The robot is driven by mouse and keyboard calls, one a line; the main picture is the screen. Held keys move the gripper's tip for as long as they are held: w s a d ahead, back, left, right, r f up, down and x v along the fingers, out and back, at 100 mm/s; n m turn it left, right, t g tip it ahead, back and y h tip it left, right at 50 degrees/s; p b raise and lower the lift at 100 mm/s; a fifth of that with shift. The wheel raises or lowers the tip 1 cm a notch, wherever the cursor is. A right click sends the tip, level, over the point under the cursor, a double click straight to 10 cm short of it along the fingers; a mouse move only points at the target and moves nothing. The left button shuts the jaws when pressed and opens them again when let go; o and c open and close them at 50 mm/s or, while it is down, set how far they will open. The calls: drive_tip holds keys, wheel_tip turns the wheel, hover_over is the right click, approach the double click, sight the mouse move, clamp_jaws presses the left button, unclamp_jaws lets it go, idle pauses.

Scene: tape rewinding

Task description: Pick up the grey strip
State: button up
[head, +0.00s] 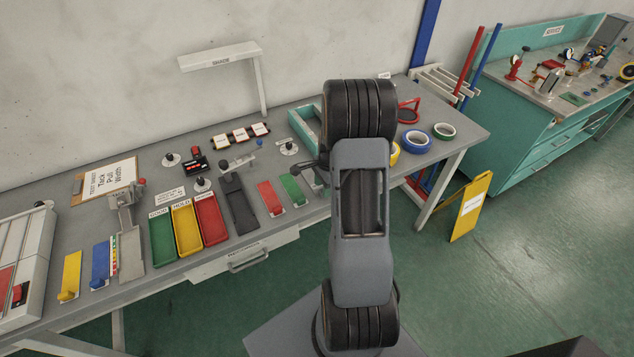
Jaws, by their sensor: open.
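Two greyish strip-like things lie on the workbench in the head view, and I cannot tell for sure which is the grey strip. A light grey flat piece (131,257) lies at the front left, just right of the blue strip (100,263), with a grey metal stand behind it. A longer dark grey piece (240,207) lies right of the red tray (208,220), with a dark knobbed part at its far end. My arm rises right of both, apart from them.
The workbench (330,203) holds a yellow strip (70,275), green (163,241) and yellow (187,231) trays, and red (270,198) and green (293,189) pieces. A shade stand (262,85) rises behind. Tape rolls (416,140) lie right of my arm.

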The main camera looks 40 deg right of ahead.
drive_tip(key=shift+a+f, duration=0.1)
drive_tip(key=shift+f, duration=0.8)
clamp_jaws()
